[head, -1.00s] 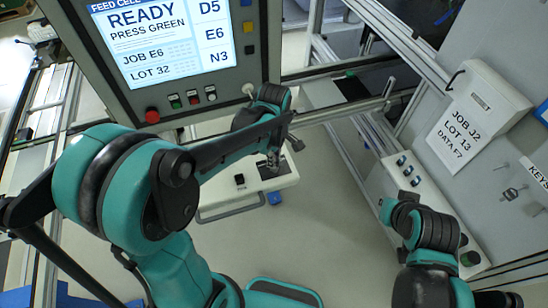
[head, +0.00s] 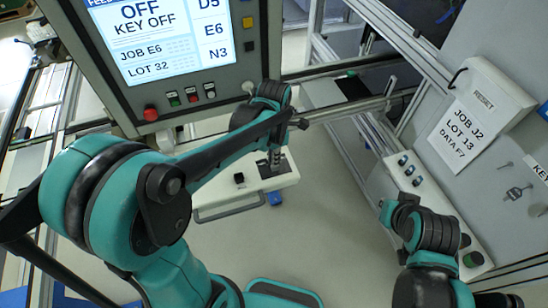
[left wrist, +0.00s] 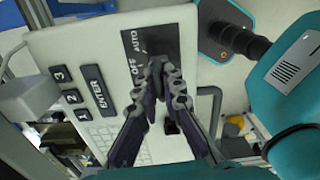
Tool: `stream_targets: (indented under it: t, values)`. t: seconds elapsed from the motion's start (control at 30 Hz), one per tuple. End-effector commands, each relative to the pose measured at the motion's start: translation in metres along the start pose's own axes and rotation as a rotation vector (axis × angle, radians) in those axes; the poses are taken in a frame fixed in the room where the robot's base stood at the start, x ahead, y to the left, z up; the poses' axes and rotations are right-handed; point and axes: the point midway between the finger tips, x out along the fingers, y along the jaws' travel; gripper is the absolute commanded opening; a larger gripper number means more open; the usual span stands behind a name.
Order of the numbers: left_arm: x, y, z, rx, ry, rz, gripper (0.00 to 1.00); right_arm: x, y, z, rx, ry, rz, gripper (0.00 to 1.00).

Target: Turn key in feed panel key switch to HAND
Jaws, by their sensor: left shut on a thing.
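The feed panel (head: 225,197) is a white box below the screen in the head view. In the left wrist view its top face (left wrist: 62,45) carries numbered and ENTER keys. The key switch's black plate (left wrist: 180,42) reads AUTO and OFF; any further label is hidden behind my fingers. My left gripper (head: 275,158) reaches down onto this plate. In the left wrist view its fingertips (left wrist: 159,65) are shut together over the switch beside OFF. The key is hidden between them. My right arm shows at the right of the head view, but its gripper cannot be made out.
The screen (head: 165,35) reads OFF, KEY OFF, JOB E6, LOT 32. A red button (head: 150,113) and smaller buttons sit below it. A white box with a job sheet (head: 457,137) and a hanging key (head: 516,192) are on the right. Floor in front of the panel is clear.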

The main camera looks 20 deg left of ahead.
Motion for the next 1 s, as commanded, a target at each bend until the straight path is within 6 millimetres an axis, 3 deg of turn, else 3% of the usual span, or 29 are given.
stream_targets:
  t: [0.23, 0.53, 0.8, 0.9, 1.0]
  values:
    - [0.0004, -0.0002, -0.0001, -0.047, 0.000, 0.000, 0.00, 0.0011, 0.0000, 0.0008, 0.000, 0.000, 0.000, 0.00]
    - [0.0012, -0.0008, -0.0001, -0.444, 0.001, 0.000, 0.00, 0.0073, 0.0000, 0.0052, 0.000, 0.000, 0.000, 0.00]
    - [0.0005, -0.0010, -0.0002, -0.487, 0.001, 0.000, 0.00, 0.0071, 0.0000, 0.0051, 0.000, 0.000, 0.000, 0.00]
    - [0.0005, -0.0010, -0.0002, -0.486, 0.001, 0.000, 0.29, 0.0071, 0.0000, 0.0050, 0.000, 0.000, 0.000, 0.00]
    - [0.0005, -0.0009, -0.0002, -0.486, 0.001, 0.000, 0.32, 0.0071, 0.0000, 0.0050, 0.000, 0.000, 0.000, 0.00]
